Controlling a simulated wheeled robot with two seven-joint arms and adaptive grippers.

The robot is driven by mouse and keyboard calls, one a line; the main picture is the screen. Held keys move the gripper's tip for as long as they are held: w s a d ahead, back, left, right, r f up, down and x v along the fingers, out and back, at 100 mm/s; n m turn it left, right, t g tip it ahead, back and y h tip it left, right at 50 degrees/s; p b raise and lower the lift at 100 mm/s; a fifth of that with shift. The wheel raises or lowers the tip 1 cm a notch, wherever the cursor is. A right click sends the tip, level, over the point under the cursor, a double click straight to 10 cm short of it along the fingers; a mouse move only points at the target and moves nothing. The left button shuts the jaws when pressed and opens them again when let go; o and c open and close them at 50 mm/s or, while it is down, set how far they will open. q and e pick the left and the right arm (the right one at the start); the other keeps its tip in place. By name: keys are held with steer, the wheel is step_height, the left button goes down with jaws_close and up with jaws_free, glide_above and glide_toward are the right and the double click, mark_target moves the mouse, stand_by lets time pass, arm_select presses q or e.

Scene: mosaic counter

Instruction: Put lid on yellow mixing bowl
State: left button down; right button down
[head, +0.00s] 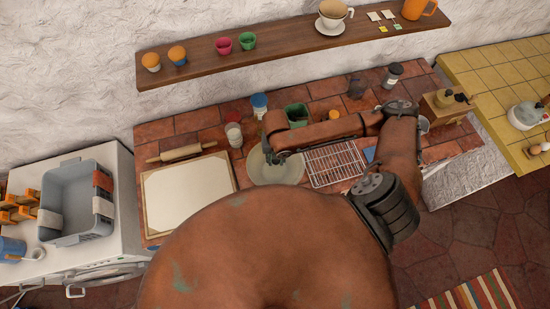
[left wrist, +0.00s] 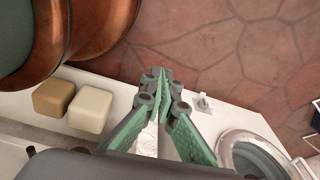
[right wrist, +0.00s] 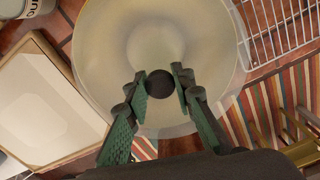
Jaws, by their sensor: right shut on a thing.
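My right gripper (head: 272,156) reaches down over the counter from the right. In the right wrist view its fingers (right wrist: 160,84) are closed around the dark round knob (right wrist: 160,92) of a wide, see-through lid (right wrist: 108,90). In the head view the pale disc of the lid (head: 290,173) lies under the gripper. A pale yellow round shape, seemingly the yellow mixing bowl (right wrist: 160,22), shows through the lid. I cannot tell whether lid and bowl touch. My left gripper (left wrist: 163,78) is closed and empty in the left wrist view, away from the bowl.
A pastry board (head: 187,194) and rolling pin (head: 182,152) lie left of the bowl. A wire rack (head: 335,164) is right of it. A white cup (head: 234,135), a blue-lidded jar (head: 259,105) and a green container (head: 296,116) stand behind. A grey tub (head: 75,205) is far left.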

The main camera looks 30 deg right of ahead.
arm_select(q)
steer(key=s+g, duration=0.1)
steer(key=s, duration=0.4)
arm_select(e)
steer(key=shift+w+f, duration=0.15)
steer(key=shift+w, duration=0.65)
steer(key=shift+w+a+f, duration=0.1)
steer(key=shift+w, duration=0.25)
steer(key=shift+s, duration=0.2)
steer(key=shift+s+p, duration=0.3)
steer(key=shift+p, duration=0.5)
arm_select(q)
steer(key=shift+t, duration=0.3)
steer(key=w, duration=0.1)
steer(key=w+r, duration=0.1)
steer(key=w, duration=0.2)
steer(key=shift+r, duration=0.3)
steer(key=shift+s, duration=0.15)
arm_select(e)
steer(key=shift+s+f, duration=0.1)
steer(key=shift+f, duration=0.15)
